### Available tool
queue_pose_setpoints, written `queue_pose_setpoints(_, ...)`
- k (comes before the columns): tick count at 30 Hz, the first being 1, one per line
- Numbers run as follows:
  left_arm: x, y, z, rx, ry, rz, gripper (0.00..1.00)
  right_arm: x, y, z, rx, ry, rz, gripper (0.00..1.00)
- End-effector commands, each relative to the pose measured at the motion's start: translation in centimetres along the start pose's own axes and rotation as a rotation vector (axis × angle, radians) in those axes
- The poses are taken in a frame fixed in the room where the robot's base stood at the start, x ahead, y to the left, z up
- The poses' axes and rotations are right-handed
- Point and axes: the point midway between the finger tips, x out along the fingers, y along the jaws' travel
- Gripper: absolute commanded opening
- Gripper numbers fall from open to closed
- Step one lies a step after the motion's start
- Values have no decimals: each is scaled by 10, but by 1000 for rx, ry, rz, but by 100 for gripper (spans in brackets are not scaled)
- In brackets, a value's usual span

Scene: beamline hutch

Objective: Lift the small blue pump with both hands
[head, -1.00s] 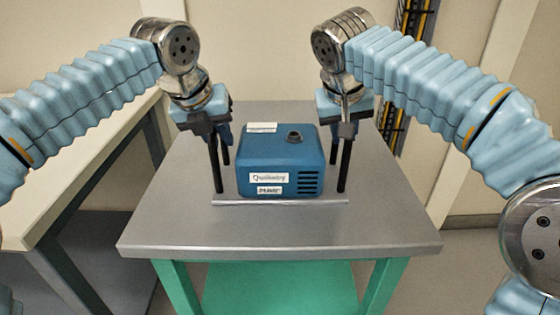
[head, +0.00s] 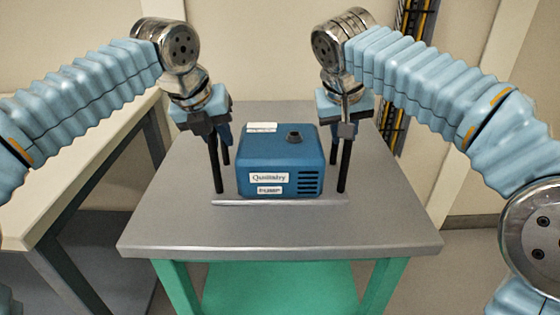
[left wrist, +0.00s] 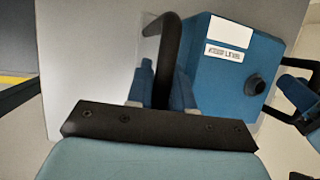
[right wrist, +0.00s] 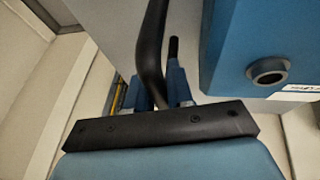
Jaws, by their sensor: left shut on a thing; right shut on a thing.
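The small blue pump (head: 280,160) stands upright at the middle of the grey tabletop, on a thin base plate (head: 280,202). It has a dark round port on top and white labels. A tall black handle rises on each side, the left handle (head: 217,168) and the right handle (head: 343,168). My left gripper (head: 222,131) is shut on the left handle near its top. My right gripper (head: 345,129) is shut on the right handle near its top. The wrist views show each black handle between blue fingers. I see no clear gap under the base plate.
The grey-topped table (head: 280,235) has green legs and a green lower shelf (head: 280,288). Its front part is clear. A pale bench (head: 60,170) stands close on the left. Yellow and dark cables (head: 408,50) run up the back wall.

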Motion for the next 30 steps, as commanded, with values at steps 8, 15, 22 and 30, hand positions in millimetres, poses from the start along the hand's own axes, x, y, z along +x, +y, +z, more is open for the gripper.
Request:
queue_pose_setpoints(8,-1,0,0,0,-2,-1,0,0,0,0,0,1,0,0)
queue_pose_setpoints(15,-5,-1,2,0,-5,-2,0,-4,1,-2,1,4,-1,0)
queue_pose_setpoints(22,-19,-4,8,0,-4,-2,0,-18,4,-8,1,3,-1,0)
queue_pose_setpoints(30,-42,-10,18,1,-4,-2,0,-42,9,-17,1,3,-1,0)
